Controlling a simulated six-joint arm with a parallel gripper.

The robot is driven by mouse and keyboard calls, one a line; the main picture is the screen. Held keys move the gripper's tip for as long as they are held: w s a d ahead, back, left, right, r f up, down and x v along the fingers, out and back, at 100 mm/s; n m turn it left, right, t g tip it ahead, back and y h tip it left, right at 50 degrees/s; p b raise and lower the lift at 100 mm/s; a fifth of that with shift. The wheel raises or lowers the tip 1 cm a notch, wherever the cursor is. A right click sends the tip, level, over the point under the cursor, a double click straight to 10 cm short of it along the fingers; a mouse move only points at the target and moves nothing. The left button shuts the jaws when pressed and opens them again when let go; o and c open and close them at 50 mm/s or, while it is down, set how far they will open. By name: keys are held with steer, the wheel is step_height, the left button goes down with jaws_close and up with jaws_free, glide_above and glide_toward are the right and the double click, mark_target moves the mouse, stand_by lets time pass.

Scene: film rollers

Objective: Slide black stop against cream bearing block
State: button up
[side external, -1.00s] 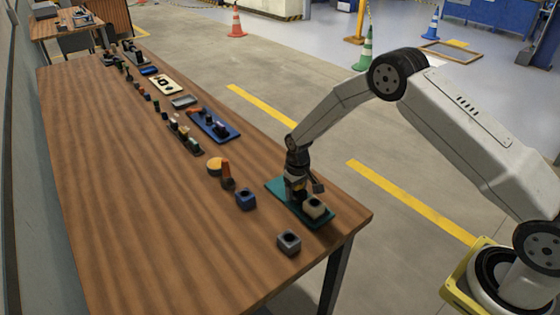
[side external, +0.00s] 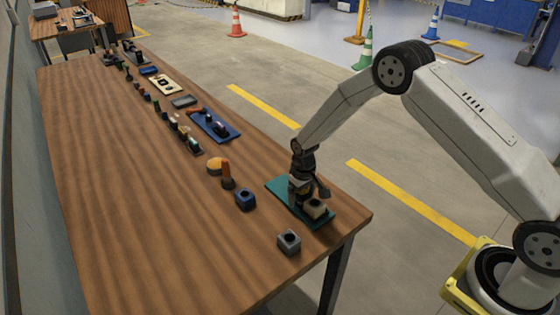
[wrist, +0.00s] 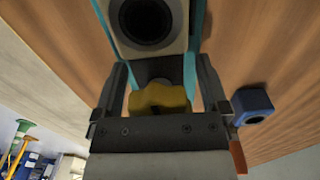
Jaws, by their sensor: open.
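The cream bearing block (side external: 316,207) sits on the teal plate (side external: 279,185) near the table's right edge. In the wrist view the block (wrist: 150,20) shows its round dark bore at the top. My gripper (side external: 309,192) is low over the plate, right beside the block. In the wrist view my gripper (wrist: 160,72) is open, with a finger on each side of a yellow piece (wrist: 160,97) and a dark grey part behind it. I cannot tell the black stop's outline for sure; my gripper hides much of that area. Contact with the block cannot be judged.
A blue block with a hole (side external: 245,199) and a grey block (side external: 289,241) stand left of and in front of the plate. The table's left side is clear.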

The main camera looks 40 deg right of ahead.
steer(key=shift+r, duration=0.2)
steer(key=shift+r, duration=3.7)
steer(key=shift+r, duration=0.1)
steer(key=shift+s+r, duration=0.35)
steer(key=shift+r, duration=0.05)
steer(key=s+r+t, duration=0.1)
steer(key=s+r, duration=0.4)
steer(key=s, duration=0.5)
steer(key=s+r+t, duration=0.1)
steer(key=s+r, duration=0.4)
steer(key=s, duration=0.6)
steer(key=shift+s+a+t, duration=0.25)
steer(key=shift+t, duration=0.05)
